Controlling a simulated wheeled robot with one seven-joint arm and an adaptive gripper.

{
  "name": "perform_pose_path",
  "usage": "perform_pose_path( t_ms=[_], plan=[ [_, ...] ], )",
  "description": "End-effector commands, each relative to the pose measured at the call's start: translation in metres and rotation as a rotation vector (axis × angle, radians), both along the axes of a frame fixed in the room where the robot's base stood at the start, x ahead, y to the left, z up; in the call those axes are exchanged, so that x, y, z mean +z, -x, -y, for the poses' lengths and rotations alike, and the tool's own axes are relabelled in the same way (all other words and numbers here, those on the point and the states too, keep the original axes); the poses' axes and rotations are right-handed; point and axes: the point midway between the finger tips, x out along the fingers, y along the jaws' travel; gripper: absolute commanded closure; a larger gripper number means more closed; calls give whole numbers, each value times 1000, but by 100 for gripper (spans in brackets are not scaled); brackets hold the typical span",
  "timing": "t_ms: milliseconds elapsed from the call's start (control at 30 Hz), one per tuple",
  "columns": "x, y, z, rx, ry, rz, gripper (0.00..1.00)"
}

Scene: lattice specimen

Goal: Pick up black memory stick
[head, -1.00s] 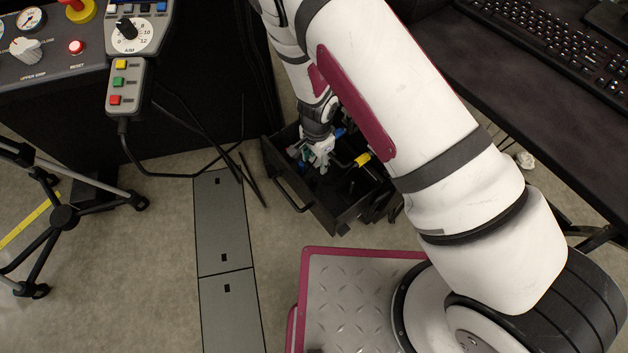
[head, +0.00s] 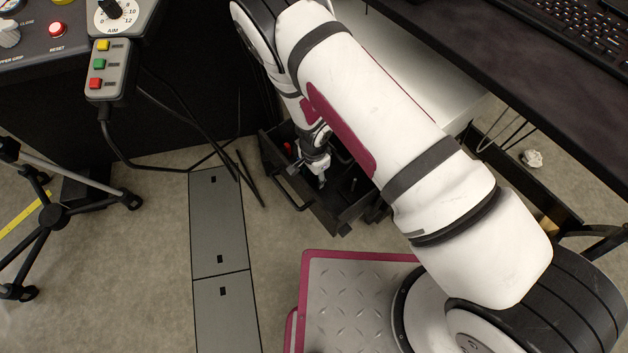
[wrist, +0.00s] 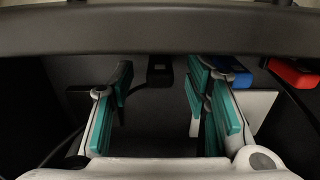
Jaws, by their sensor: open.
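My gripper (wrist: 160,98) is open, with teal pads on both sides of an empty gap in the wrist view. In the head view my gripper (head: 320,178) is down inside the open black drawer (head: 333,222). A small black block (wrist: 160,68) shows beyond the gap, between the far ends of the pads; it may be the black memory stick, but the dark picture leaves this unsure. A blue piece (wrist: 232,72) lies just right of the right pads, and a red piece (wrist: 293,73) lies farther right. I cannot make out the memory stick in the head view.
The drawer walls stand close around my gripper. A dark bar crosses the top of the wrist view. A desk with a keyboard (head: 572,35) is at the right. A control pendant (head: 107,68) with hanging cables is at the left, above a tripod (head: 52,214).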

Motion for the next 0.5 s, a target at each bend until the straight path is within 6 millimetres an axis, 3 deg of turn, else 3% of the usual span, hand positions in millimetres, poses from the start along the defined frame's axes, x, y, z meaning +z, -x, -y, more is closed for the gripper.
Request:
perform_pose_path(
  t_ms=[267, 400, 433, 500],
  plan=[
    [-5, 0, 0, 0, -1, 1, 59],
    [-5, 0, 0, 0, -1, 1, 91],
    [-5, 0, 0, 0, -1, 1, 96],
    [-5, 0, 0, 0, -1, 1, 96]
  ],
)
